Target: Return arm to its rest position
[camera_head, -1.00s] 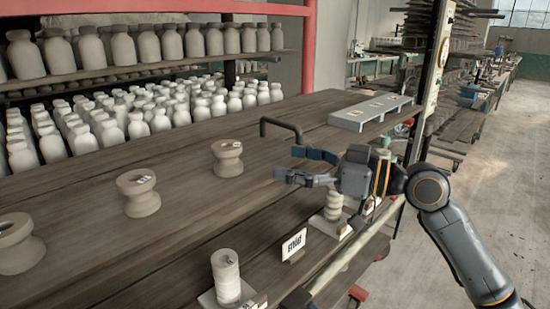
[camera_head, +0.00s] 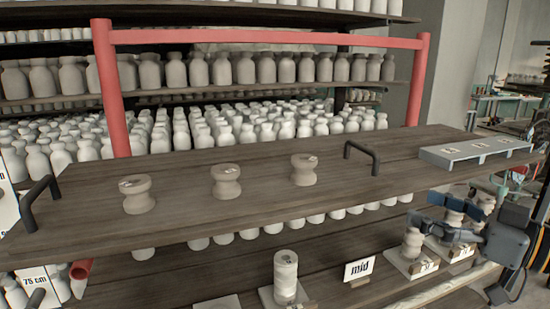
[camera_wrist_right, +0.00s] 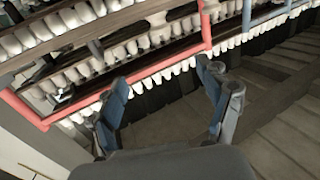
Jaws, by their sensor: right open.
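My right gripper (camera_head: 428,210) is at the right edge of the head view, with its blue fingers pointing left. It is open. In the right wrist view its two blue fingers (camera_wrist_right: 165,95) stand wide apart with nothing between them. In the head view it appears in front of the lower shelf, below the grey slotted tray (camera_head: 477,153), partly covering the stacked clay pieces there. I cannot tell its exact distance from them. My left gripper is not in view.
A dark wooden board (camera_head: 255,213) with black handles carries several clay spools (camera_head: 227,181). Below are a clay stack (camera_head: 286,275) and a "mid" sign (camera_head: 359,268). A red frame (camera_head: 112,90) and bottle-filled shelves stand behind. The wrist view shows grey floor planks.

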